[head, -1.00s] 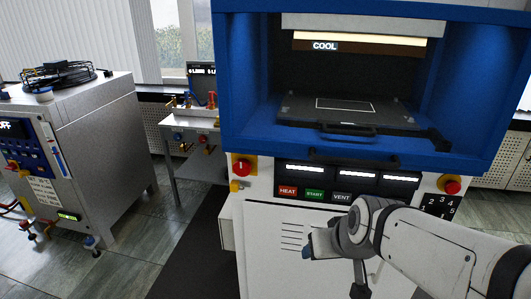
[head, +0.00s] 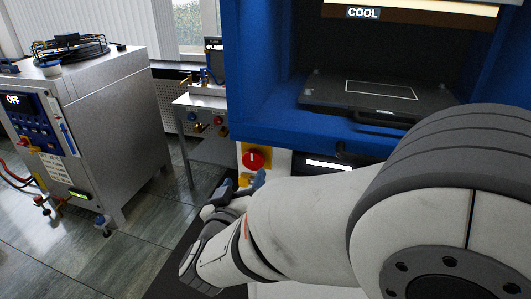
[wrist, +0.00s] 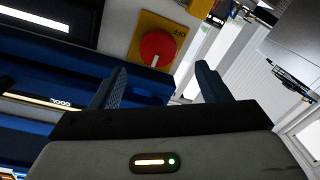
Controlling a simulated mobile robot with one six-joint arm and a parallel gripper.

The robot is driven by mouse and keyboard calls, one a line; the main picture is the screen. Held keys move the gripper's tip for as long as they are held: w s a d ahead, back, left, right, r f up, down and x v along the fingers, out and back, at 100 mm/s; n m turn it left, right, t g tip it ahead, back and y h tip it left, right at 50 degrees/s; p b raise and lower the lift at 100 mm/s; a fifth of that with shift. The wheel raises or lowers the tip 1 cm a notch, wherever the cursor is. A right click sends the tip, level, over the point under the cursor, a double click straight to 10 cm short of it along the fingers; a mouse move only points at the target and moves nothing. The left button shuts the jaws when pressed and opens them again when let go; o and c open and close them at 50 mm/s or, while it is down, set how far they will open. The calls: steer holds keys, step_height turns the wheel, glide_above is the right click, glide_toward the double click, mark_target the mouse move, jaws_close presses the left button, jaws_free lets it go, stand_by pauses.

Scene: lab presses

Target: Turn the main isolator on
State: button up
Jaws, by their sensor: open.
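The isolator is a red round knob (head: 253,159) on a yellow plate at the left of the blue press's front panel. In the wrist view the red knob (wrist: 157,48) shows a white mark on its face, and small lettering that seems to read OFF is on the yellow plate (wrist: 186,28). My gripper (wrist: 157,74) is open and empty, with its two blue fingers apart and the knob seen between and beyond their tips. In the head view my gripper (head: 247,184) is just below the knob, partly hidden by my arm. I see no contact.
The blue press (head: 275,125) has an open chamber with a dark platen (head: 340,98) and a COOL sign. A grey cabinet (head: 110,125) at the left has an OFF display and its own red-and-yellow switch. A small bench (head: 190,100) stands between. My arm hides most of the lower panel.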

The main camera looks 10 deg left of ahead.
mark_target(252, 162)
steer(key=w, duration=0.7)
steer(key=shift+w, duration=0.25)
steer(key=c, duration=0.9)
steer(key=shift+c, duration=0.2)
